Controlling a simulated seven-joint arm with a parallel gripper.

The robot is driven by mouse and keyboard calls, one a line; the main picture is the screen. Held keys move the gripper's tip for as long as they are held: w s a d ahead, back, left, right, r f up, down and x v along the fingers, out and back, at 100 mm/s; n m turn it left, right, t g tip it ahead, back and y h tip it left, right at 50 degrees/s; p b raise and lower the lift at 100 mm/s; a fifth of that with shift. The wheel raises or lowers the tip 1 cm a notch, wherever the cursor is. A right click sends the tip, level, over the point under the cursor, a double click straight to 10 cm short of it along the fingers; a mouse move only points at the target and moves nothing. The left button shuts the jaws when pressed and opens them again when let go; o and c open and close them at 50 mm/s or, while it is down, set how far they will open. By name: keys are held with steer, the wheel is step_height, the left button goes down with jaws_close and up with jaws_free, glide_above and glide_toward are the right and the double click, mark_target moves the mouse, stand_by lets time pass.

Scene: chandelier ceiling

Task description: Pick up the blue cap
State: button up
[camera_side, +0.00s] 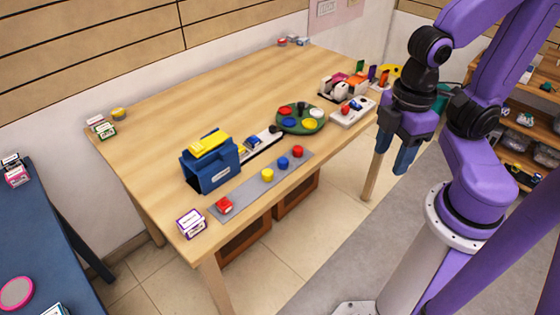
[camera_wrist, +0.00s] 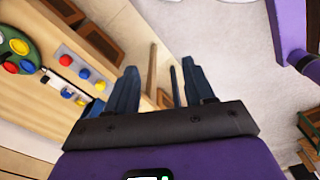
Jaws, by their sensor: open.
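A blue cap (camera_side: 283,162) sits on a grey strip (camera_side: 241,195) along the front of the wooden table. It stands between a yellow cap (camera_side: 267,174) and a red cap (camera_side: 297,151). In the wrist view the blue cap (camera_wrist: 84,73) is at the left, well away from the fingers. My gripper (camera_side: 394,160) hangs off the table's right end, to the right of the caps and apart from them. In the wrist view my gripper (camera_wrist: 160,78) has its two dark blue fingers spread with nothing between them.
Behind the strip are a blue box (camera_side: 213,167) with a yellow top and a round green tray (camera_side: 318,114) of coloured pieces. A white pad (camera_side: 353,111) with red and blue parts lies near the right edge.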

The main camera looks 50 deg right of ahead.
steer(key=shift+o, duration=0.3)
steer(key=shift+o, duration=0.8)
